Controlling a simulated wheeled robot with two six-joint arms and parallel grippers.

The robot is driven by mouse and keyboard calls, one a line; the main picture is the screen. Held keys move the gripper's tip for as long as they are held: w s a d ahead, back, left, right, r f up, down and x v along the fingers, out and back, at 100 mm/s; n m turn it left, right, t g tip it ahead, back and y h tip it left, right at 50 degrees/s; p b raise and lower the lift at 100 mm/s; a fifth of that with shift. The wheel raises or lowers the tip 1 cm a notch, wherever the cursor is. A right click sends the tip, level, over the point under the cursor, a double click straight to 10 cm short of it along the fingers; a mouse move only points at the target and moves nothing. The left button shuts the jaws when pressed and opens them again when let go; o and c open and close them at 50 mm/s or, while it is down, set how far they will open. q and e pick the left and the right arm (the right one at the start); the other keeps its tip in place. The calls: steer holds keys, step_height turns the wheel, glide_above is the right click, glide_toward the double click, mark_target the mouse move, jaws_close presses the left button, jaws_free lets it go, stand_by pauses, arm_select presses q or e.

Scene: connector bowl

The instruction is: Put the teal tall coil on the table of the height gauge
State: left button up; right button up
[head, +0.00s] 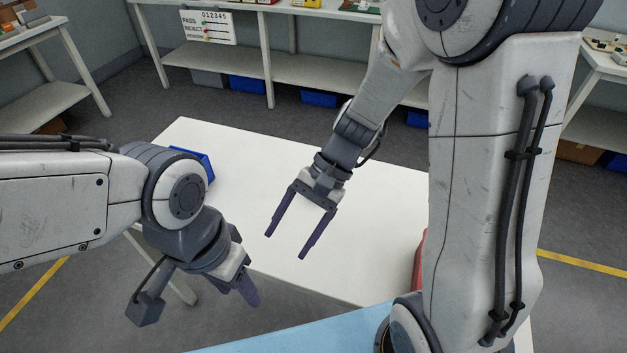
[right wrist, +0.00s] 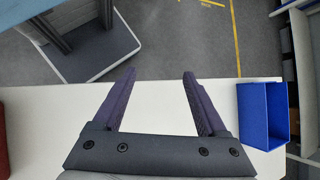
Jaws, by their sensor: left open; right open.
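I do not see the teal tall coil or the height gauge in either view. My right gripper (head: 286,246) is open and empty above the white table (head: 235,170), its fingers pointing down. In the right wrist view its two purple fingers (right wrist: 159,73) stand wide apart with nothing between them, near the table's edge. My left gripper (head: 238,291) is at the lower left, off the table's near edge, with its fingers pointing down; I see nothing held in it.
A blue bin (head: 199,162) sits at the table's left end; it also shows in the right wrist view (right wrist: 264,116). A red thing (head: 418,262) is mostly hidden behind my right arm. A light-blue surface (head: 300,336) lies at the bottom. The table's middle is bare. Shelves (head: 215,60) stand behind.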

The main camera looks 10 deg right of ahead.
steer(key=w+d+f+m+t+y, duration=0.1)
steer(key=w+d+f+m+t, duration=0.2)
steer(key=w+d+m, duration=0.2)
steer(key=w+d+f+m+t+y, duration=0.1)
steer(key=w+d+f+m+t, duration=0.2)
steer(key=w+d+m+t, duration=0.1)
steer(key=w+d+f+m+t+y+b, duration=0.1)
steer(key=w+d+f+m+t+y, duration=0.1)
steer(key=w+d+m, duration=0.4)
steer(key=shift+d+f+m+t, duration=0.35)
steer(key=shift+d+m+t, duration=0.15)
steer(key=shift+d, duration=0.1)
steer(key=shift+d+f+m+t, duration=0.4)
steer(key=shift+d+m, duration=0.1)
steer(key=shift+d, duration=0.1)
steer(key=shift+w+d+f, duration=0.15)
steer(key=shift+w, duration=0.15)
steer(key=x, duration=0.4)
steer(key=shift+w, duration=0.15)
steer(key=shift+p+x, duration=0.75)
steer(key=shift+x, duration=2.1)
steer(key=shift+w, duration=0.1)
jaws_close()
